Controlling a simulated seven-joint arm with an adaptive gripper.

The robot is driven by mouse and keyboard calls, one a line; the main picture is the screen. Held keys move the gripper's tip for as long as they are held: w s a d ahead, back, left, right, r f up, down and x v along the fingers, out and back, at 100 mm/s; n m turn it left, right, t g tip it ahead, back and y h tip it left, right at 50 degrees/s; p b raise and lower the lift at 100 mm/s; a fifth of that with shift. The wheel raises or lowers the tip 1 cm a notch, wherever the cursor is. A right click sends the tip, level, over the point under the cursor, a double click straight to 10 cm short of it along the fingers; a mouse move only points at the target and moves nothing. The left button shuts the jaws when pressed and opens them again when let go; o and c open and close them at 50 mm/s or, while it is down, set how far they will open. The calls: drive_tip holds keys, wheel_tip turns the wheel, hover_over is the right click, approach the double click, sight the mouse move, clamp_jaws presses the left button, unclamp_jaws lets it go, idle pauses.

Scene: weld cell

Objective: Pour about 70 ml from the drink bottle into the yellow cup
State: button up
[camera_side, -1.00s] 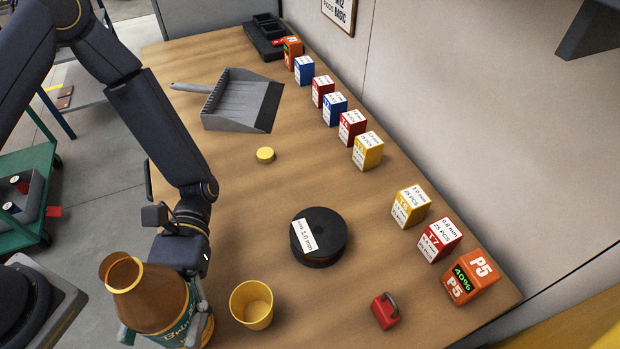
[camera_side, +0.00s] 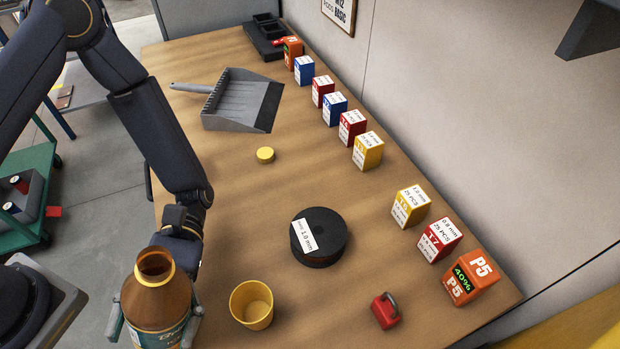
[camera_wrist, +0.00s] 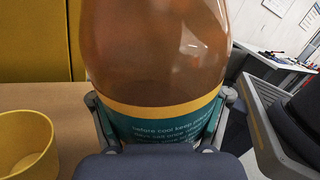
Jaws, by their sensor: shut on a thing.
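The drink bottle (camera_side: 157,301) is brown with a teal label and an open mouth. It stands close to upright at the table's near left edge in the side view. My gripper (camera_side: 154,322) is shut on it, with a finger on each side. In the wrist view the bottle (camera_wrist: 155,50) fills the middle, between the fingers of my gripper (camera_wrist: 160,118). The yellow cup (camera_side: 251,305) stands upright on the table, just right of the bottle, and looks empty. The cup also shows at the left of the wrist view (camera_wrist: 26,143). Whether the bottle's base touches the table is hidden.
A black wire spool (camera_side: 319,238) lies behind the cup. A yellow cap (camera_side: 265,155) and a grey dustpan (camera_side: 240,101) lie farther back. A small red object (camera_side: 385,311) is at right. Several boxes (camera_side: 409,207) line the wall. Table between cup and red object is clear.

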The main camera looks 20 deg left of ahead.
sight(135, 338)
drive_tip(key=n+h, duration=0.1)
drive_tip(key=n, duration=0.3)
drive_tip(key=shift+s+a+f+g, duration=0.1)
drive_tip(key=shift+g, duration=0.2)
drive_tip(key=n, duration=0.1)
drive_tip(key=a+n, duration=0.1)
drive_tip(key=s+f+n+h, duration=0.1)
drive_tip(key=n, duration=0.1)
drive_tip(key=shift+a, duration=0.15)
drive_tip(key=shift+s+a+f+n+h, duration=0.1)
drive_tip(key=shift+a+f+n+h, duration=0.1)
drive_tip(key=shift+n, duration=0.35)
drive_tip(key=shift+s+a+f+n+h, duration=0.1)
drive_tip(key=shift+f+n+h, duration=0.1)
drive_tip(key=shift+n, duration=0.35)
drive_tip(key=shift+s+a+r+n+h, duration=0.1)
drive_tip(key=shift+r+n+h, duration=0.1)
drive_tip(key=shift+n, duration=0.35)
drive_tip(key=shift+a+r+n+h, duration=0.1)
drive_tip(key=shift+n+h, duration=0.1)
drive_tip(key=shift+n, duration=0.35)
drive_tip(key=shift+d+r+n+h, duration=0.2)
drive_tip(key=shift+n+h, duration=0.1)
drive_tip(key=shift+n, duration=0.2)
drive_tip(key=shift+w+d+r+n+t+h, duration=0.15)
drive_tip(key=shift+n+t, duration=0.1)
drive_tip(key=shift+n, duration=0.3)
drive_tip(key=shift+w+r+n+t+h, duration=0.15)
drive_tip(key=shift+n+t, duration=0.1)
drive_tip(key=shift+n, duration=0.3)
